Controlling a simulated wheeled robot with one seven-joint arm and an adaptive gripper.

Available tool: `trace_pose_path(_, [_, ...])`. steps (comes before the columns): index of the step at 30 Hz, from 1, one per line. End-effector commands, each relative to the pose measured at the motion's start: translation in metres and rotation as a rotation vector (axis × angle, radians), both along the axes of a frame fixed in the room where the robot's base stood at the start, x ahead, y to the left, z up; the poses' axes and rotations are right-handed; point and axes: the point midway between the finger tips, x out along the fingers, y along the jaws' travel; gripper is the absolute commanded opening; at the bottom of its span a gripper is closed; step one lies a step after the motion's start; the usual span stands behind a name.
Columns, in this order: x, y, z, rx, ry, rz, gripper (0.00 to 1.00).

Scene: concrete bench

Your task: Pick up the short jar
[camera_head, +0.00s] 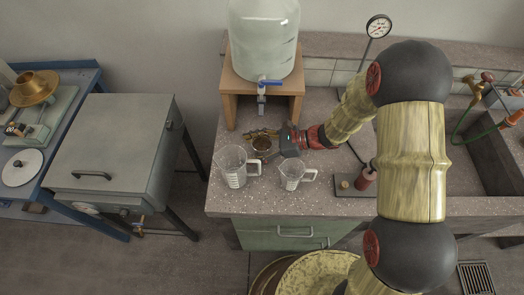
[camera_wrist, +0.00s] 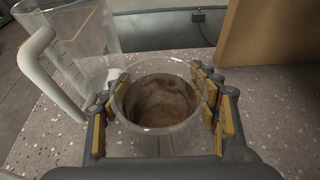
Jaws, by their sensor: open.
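The short jar (camera_wrist: 160,105) is a clear round glass jar with a brownish inside. It stands upright on the speckled bench. In the wrist view it lies between the two fingers of my gripper (camera_wrist: 160,88), which are open on its left and right sides. I cannot tell whether either finger touches the glass. In the head view the jar (camera_head: 261,144) is small and partly hidden by my gripper (camera_head: 268,143), which reaches in from the right.
A large measuring jug (camera_head: 233,168) stands close to the jar, its handle (camera_wrist: 42,70) near the left finger in the wrist view. A smaller jug (camera_head: 292,176) stands in front. A wooden stand (camera_head: 229,97) holding a big bottle (camera_head: 264,35) is behind.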

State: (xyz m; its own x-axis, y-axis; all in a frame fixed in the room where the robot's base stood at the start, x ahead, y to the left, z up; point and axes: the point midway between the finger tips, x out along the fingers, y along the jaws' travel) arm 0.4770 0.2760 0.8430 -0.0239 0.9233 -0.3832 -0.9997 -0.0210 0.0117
Motion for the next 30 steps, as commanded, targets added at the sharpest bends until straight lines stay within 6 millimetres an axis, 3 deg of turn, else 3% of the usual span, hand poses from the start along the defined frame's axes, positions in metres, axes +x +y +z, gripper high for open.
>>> trace_pose_path(4, [0.0001, -0.0003, 0.0007, 0.000, 0.000, 0.000, 0.60])
trace_pose_path(26, [-0.0002, -0.0004, 0.0005, 0.000, 0.000, 0.000, 0.18])
trace_pose_path(30, [-0.0001, -0.0004, 0.0007, 0.001, 0.000, 0.000, 0.17])
